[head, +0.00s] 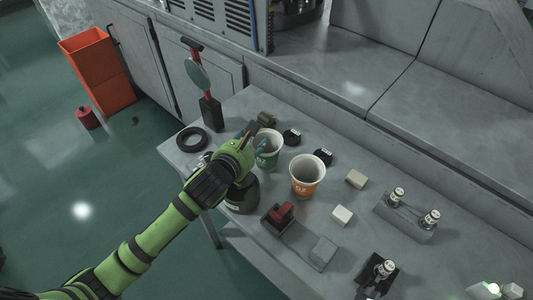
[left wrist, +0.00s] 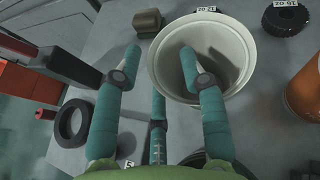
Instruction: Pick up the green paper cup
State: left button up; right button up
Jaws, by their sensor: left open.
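The green paper cup (head: 267,158) stands upright on the grey table, with a white rim and inside. In the left wrist view its open mouth (left wrist: 228,50) fills the upper middle. My left gripper (head: 256,140) is at the cup's left side, open and empty. In the left wrist view its teal fingers (left wrist: 160,54) straddle the cup's near-left rim: one finger overlaps the mouth, one is outside to the left. I cannot tell whether any finger touches the cup. The cup's green side is partly hidden by the gripper. My right gripper is not in view.
An orange paper cup (head: 307,178) stands close on the right. Two black lids (head: 291,137) (head: 323,157) lie behind the cups. A black ring (head: 191,139) lies at the left. Small blocks (head: 342,215) and a red-topped device (head: 280,215) are nearer the front.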

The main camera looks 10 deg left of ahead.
pick_arm(q)
grip_shut()
jog(key=shift+r, duration=0.15)
